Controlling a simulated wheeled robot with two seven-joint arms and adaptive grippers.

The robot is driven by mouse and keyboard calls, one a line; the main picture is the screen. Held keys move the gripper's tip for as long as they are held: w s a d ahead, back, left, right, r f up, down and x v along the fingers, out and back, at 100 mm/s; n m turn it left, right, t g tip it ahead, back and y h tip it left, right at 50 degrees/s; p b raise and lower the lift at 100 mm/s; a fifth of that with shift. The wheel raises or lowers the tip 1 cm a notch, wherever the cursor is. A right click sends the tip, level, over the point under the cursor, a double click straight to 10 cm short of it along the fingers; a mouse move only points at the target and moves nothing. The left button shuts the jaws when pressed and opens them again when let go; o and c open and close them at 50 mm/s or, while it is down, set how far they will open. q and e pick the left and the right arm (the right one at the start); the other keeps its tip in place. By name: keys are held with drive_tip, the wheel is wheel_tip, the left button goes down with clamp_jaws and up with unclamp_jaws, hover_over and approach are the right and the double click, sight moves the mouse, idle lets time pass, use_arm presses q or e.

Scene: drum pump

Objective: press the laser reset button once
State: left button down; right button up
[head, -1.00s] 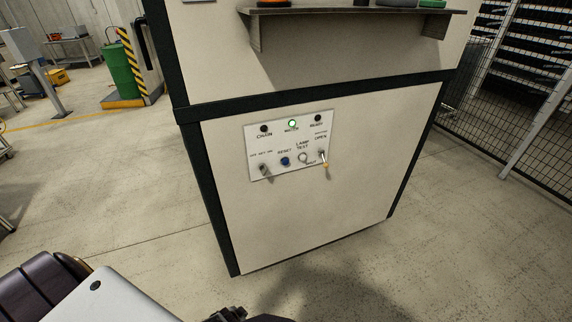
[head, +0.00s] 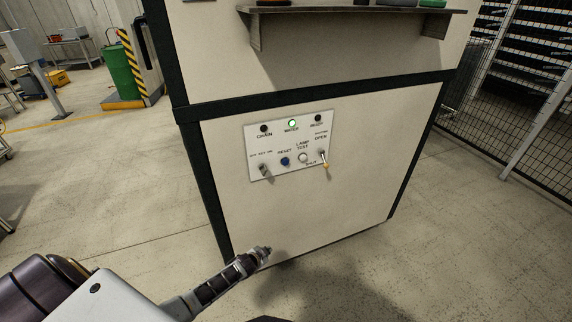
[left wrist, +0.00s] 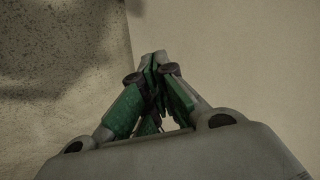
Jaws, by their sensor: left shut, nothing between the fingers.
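The blue reset button (head: 285,161) sits on the white control panel (head: 318,175) on the front of a cream cabinet, under the word RESET. A white lamp test button (head: 303,157) is to its right and a key switch (head: 264,170) to its left. My left gripper (head: 264,251) is shut and empty, in front of the cabinet's lower part, below the panel and apart from the button. In the left wrist view its closed fingers (left wrist: 153,62) point toward a plain cream surface; no button shows there. My right gripper is not in view.
A toggle lever (head: 325,163) sticks out at the panel's right, near OPEN and SHUT. The middle lamp (head: 292,124), marked WATER, glows green. A shelf (head: 350,11) juts out above. A mesh fence (head: 480,110) stands at the right.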

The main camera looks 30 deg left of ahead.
sight(285, 162)
use_arm(q)
drive_tip(key=w+d+r+m+t, duration=0.1)
drive_tip(key=w+d+r+t, duration=0.1)
drive_tip(key=w+r, duration=0.5)
drive_tip(key=w+d+r+m+t, duration=0.1)
drive_tip(key=w+d+r+m, duration=0.15)
drive_tip(key=r, duration=0.75)
drive_tip(key=d+r+t, duration=0.1)
drive_tip(key=d+r, duration=0.2)
drive_tip(key=r, duration=0.7)
drive_tip(key=w+d+r+m+t, duration=0.1)
drive_tip(key=d+r+t, duration=0.1)
drive_tip(key=r, duration=0.9)
drive_tip(key=shift+w+d+r, duration=0.2)
drive_tip(key=shift+d+r, duration=0.1)
drive_tip(key=shift+d, duration=0.45)
drive_tip(key=shift+w+a, duration=0.1)
drive_tip(key=w+a, duration=0.5)
drive_tip(key=a, duration=0.1)
drive_tip(key=shift+w+a+b, duration=0.15)
drive_tip(key=shift+w+b, duration=0.15)
drive_tip(key=shift+w, duration=0.05)
